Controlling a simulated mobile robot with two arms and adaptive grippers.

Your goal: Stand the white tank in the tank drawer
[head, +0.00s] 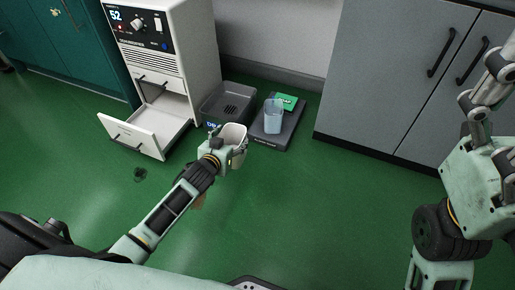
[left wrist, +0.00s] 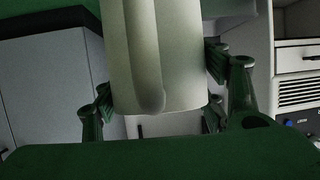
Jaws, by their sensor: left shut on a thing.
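The white tank (head: 236,133) is off to the right of the open drawer in the head view, held in my left gripper (head: 222,142). The left wrist view shows the cream-white tank (left wrist: 185,55) with its handle close up, between the fingers of the left gripper (left wrist: 160,105). The tank drawer (head: 133,136) is pulled out low on the white machine; the part of its inside that shows looks empty. My right gripper (head: 488,90) is at the right edge, partly cut off, far from the tank; its opening is unclear.
The white machine (head: 165,45) has a lit display reading 52. A grey bin (head: 215,97) stands beside it. Grey cabinets (head: 390,70) stand right. Green floor in front is mostly clear.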

